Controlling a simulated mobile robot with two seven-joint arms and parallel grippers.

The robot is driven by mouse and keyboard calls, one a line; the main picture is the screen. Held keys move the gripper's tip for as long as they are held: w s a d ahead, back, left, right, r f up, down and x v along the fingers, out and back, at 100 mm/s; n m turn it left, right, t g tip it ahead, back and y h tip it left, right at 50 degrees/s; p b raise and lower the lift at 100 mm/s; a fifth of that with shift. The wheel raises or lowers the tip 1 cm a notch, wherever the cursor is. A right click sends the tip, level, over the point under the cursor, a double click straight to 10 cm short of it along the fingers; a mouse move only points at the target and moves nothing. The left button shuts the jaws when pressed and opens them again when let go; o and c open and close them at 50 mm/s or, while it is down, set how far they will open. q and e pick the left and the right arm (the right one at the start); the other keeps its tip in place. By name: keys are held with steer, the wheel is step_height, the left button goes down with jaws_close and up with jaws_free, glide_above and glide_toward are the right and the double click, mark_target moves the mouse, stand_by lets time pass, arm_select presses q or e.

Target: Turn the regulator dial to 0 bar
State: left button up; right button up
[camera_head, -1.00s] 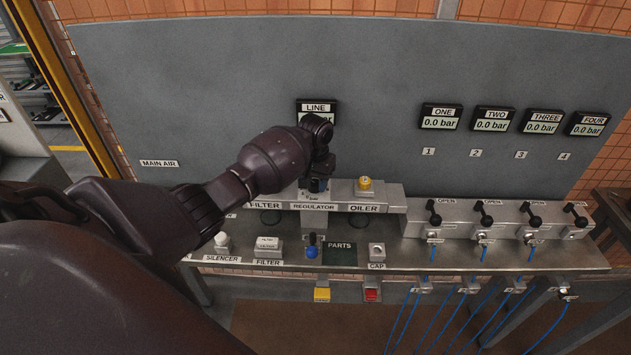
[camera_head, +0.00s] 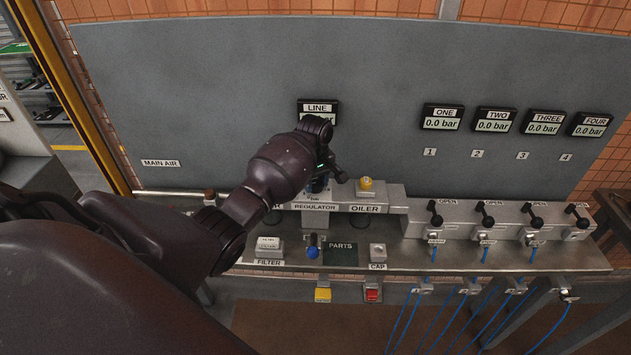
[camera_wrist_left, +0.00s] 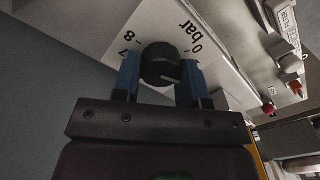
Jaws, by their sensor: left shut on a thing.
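The regulator dial (camera_wrist_left: 160,64) is a black round knob on a white plate. In the left wrist view the plate's marks "0 bar", "7" and "8" show around it, and I cannot tell surely which mark it points to. My left gripper (camera_wrist_left: 163,76) is shut on the dial, one blue finger on each side. In the head view my left gripper (camera_head: 317,184) is at the regulator (camera_head: 314,208), and my wrist mostly hides the dial. The LINE display (camera_head: 318,106) is partly covered by my wrist, so its reading is hidden. My right gripper is not in view.
The oiler with a yellow knob (camera_head: 366,184) stands just right of the regulator. Below are a filter block (camera_head: 269,245), a blue-ended part (camera_head: 312,250) and a cap block (camera_head: 377,252). Several black-handled valves line the right; displays ONE to FOUR read 0.0 bar.

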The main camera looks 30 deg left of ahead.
arm_select(q)
steer(key=n, duration=0.4)
steer(key=shift+n, duration=0.3)
steer(key=shift+s+n, duration=0.1)
steer(key=shift+n, duration=1.9)
steer(key=shift+a, duration=0.1)
steer(key=o, duration=0.9)
steer(key=shift+o, duration=0.2)
